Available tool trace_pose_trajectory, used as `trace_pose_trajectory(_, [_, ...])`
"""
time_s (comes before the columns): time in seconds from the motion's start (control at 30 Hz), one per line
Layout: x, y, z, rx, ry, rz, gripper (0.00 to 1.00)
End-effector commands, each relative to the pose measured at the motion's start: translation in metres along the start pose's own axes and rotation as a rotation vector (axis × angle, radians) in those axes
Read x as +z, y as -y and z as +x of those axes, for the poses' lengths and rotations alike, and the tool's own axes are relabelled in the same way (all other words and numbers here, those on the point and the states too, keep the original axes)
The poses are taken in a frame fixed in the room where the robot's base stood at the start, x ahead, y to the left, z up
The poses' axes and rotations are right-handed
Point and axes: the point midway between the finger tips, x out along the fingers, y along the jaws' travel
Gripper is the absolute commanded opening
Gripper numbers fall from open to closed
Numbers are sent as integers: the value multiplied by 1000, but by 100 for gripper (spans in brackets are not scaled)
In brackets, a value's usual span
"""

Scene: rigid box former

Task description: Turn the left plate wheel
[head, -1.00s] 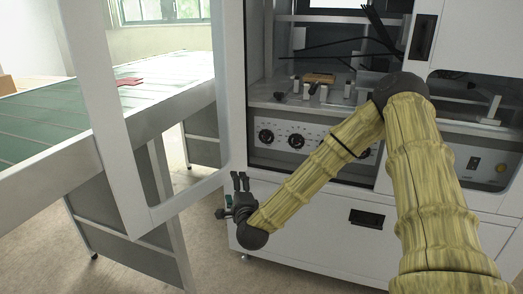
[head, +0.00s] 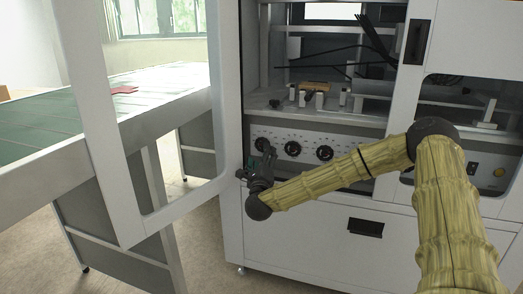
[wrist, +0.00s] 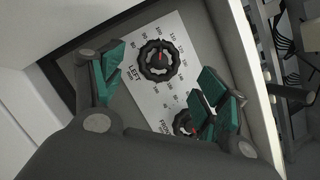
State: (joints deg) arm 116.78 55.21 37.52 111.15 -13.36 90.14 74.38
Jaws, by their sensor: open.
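The left plate wheel (wrist: 158,60) is a black knurled knob with a red mark, beside a number scale and the printed word LEFT on a white panel. In the head view the left wheel (head: 262,144) is the leftmost of three in a row, just above my gripper (head: 266,157) and partly close to its fingers. In the wrist view my gripper (wrist: 160,75) is open and empty, its green-padded fingers on either side of the left wheel in the picture. I cannot tell whether they touch it. The second wheel (wrist: 183,122) is partly hidden by the right finger.
The white panel sits recessed in the machine's frame. An open framed door (head: 180,225) stands left of my gripper. Above the wheels, a deck (head: 270,116) carries small fittings and a wooden block (head: 314,87).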

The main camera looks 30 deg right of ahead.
Motion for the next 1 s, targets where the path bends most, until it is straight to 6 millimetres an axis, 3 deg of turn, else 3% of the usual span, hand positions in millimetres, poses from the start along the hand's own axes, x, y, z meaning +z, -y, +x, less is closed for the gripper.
trace_pose_trajectory(0.2, [0, -1, 33, -1, 2, -1, 74])
trace_pose_trajectory(0.4, [0, -1, 51, 0, 1, -1, 74])
trace_pose_trajectory(0.8, [0, 0, 57, 1, 1, -1, 74])
trace_pose_trajectory(1.0, [0, 0, 56, 1, 1, -1, 38])
